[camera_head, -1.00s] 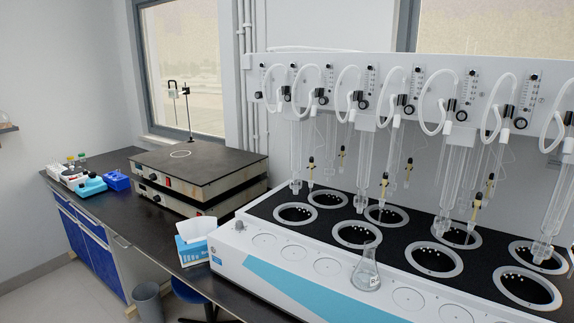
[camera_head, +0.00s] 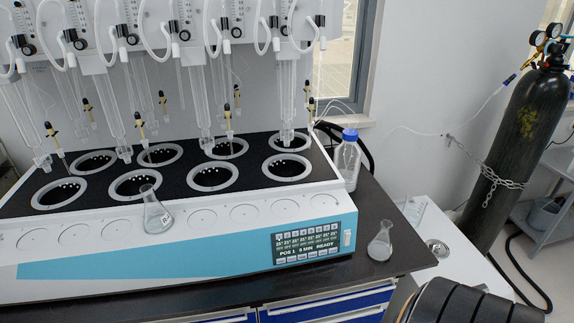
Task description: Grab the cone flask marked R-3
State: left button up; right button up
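A clear cone flask (camera_head: 156,215) stands upright on the front ledge of the white and teal distiller (camera_head: 200,256). It has a small dark marking on its side, too small to read for certain. A second clear cone flask (camera_head: 380,243) stands upright on the dark bench to the right of the distiller, with no readable marking. Neither of my grippers is in view.
A clear bottle with a blue cap (camera_head: 347,160) stands at the distiller's right end. Glass tubes hang above the round wells. A chained black gas cylinder (camera_head: 510,140) is at the right. A dark ribbed object (camera_head: 475,302) fills the lower right. Dark bench (camera_head: 395,205) is bare around the second flask.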

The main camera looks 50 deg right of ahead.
aim_at(379, 249)
jog(key=z, duration=2.15)
